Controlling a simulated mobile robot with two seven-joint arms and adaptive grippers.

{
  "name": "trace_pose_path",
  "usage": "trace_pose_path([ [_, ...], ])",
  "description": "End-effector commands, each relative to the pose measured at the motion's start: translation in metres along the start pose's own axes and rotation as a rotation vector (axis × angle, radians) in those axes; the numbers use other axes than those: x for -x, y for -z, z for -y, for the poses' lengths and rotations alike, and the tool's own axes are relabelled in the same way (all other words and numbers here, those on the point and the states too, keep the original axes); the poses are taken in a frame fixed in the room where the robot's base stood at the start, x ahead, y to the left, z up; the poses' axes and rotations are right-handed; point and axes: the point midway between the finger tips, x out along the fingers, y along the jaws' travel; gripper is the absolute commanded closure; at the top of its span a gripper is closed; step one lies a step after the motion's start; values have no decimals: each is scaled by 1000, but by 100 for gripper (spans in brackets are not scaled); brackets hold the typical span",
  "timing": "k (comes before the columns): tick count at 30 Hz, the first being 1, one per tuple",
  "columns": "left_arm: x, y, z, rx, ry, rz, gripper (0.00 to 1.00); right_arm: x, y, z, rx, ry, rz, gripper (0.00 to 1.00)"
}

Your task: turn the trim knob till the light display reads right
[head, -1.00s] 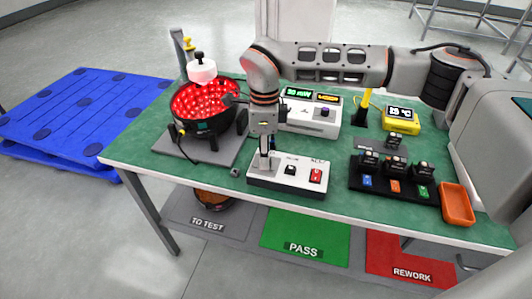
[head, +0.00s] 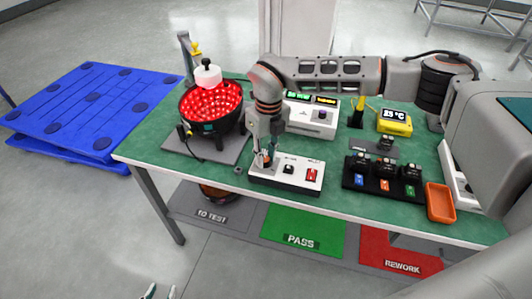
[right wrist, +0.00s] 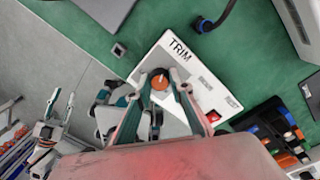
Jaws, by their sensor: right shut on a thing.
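The trim knob (right wrist: 160,82) is a round orange-topped knob beside the TRIM label on a white control box (head: 300,184). My right gripper (right wrist: 162,77) is shut on it, with one fingertip on each side. In the head view my right gripper (head: 262,163) points down at the box's left end and mostly hides the knob. The light display (head: 299,96) glows green on a white meter behind my right arm. Its text is too small to read surely. My left gripper (head: 160,291) shows only its fingertips at the bottom edge, apart and empty.
A bowl of glowing red lights (head: 208,108) stands on a grey plate left of the box. A black switch (head: 289,169) and a red switch (head: 312,175) are on the box. A black module rack (head: 382,185) and an orange tray (head: 440,203) stand to the right.

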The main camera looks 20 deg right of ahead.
Motion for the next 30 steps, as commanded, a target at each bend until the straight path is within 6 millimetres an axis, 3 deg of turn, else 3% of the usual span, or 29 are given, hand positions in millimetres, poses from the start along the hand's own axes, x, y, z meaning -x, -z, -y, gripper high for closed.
trace_pose_path([
  [9, 3, 8, 2, -2, 2, -7, 69, 1, 0, 0, -110, 0, 6, 100],
  [24, 3, 7, 2, -2, 3, -5, 69, 0, 0, 0, -128, 0, 8, 100],
  [25, 2, 7, 2, -2, 3, -4, 69, 0, 0, 0, -128, 0, 8, 76],
  [27, 2, 7, 2, -2, 2, -4, 69, 0, 0, 0, -128, 0, 8, 62],
  [30, 2, 6, 2, -2, 2, -3, 69, 0, 0, 0, -128, 0, 8, 62],
])
